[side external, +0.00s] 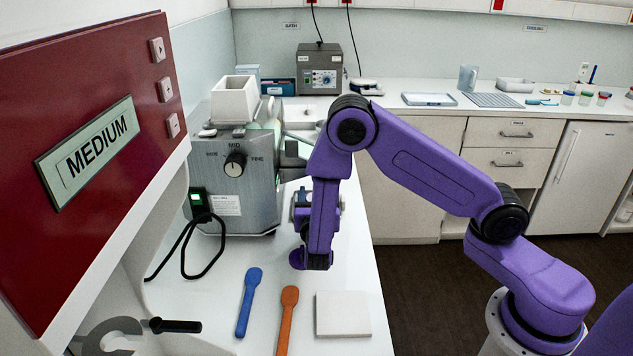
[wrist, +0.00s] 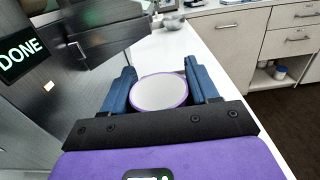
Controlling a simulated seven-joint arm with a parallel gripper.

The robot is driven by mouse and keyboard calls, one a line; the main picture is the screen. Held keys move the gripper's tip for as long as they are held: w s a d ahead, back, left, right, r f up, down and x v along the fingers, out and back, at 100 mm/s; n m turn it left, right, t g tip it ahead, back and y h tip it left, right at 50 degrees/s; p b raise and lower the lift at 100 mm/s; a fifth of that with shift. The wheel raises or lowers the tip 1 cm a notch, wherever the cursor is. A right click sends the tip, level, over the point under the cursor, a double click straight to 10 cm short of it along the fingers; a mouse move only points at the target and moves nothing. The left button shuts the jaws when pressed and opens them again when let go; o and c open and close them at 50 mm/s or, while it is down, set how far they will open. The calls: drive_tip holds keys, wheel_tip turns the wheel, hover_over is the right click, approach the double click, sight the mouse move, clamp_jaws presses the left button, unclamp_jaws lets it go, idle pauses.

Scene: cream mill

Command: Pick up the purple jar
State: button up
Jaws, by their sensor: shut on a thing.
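The purple jar (wrist: 137,103) shows in the wrist view as a round purple rim around a pale top or inside. It sits between the two blue fingers of my gripper (wrist: 160,78), which is shut on it, one finger on each side. Whether the jar touches the counter cannot be told. In the side external view my gripper (side external: 301,205) is beside the right side of the grey mill, mostly hidden behind my arm. I cannot make out the jar there.
The grey mill (side external: 225,165) stands close on the left, with a dial and small screen. A blue spatula (side external: 248,300), an orange spatula (side external: 287,315) and a white square pad (side external: 343,314) lie on the near counter. The counter's right edge drops to the floor.

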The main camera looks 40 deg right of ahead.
drive_tip(key=v, duration=2)
drive_tip(key=shift+s+a+r, duration=0.1)
drive_tip(key=shift+s+a, duration=0.05)
drive_tip(key=shift+s, duration=0.05)
drive_tip(key=shift+s+r, duration=0.15)
drive_tip(key=shift+s, duration=0.1)
drive_tip(key=s+d+r+m+g+h, duration=0.25)
drive_tip(key=s+d+r, duration=0.2)
drive_tip(key=d, duration=0.25)
drive_tip(key=s+d+r+m+g+h, duration=0.1)
drive_tip(key=s+d+r+m+g, duration=0.15)
drive_tip(key=s+d+r, duration=0.35)
drive_tip(key=shift+n+g, duration=0.3)
drive_tip(key=shift+g, duration=0.2)
drive_tip(key=w+f, duration=0.3)
drive_tip(key=w, duration=0.1)
drive_tip(key=w+f, duration=0.4)
drive_tip(key=w, duration=0.1)
drive_tip(key=w+f, duration=0.4)
drive_tip(key=w, duration=0.1)
drive_tip(key=shift+d, duration=0.15)
drive_tip(key=shift+w+f, duration=0.3)
drive_tip(key=shift+f, duration=1.45)
drive_tip(key=shift+f, duration=0.1)
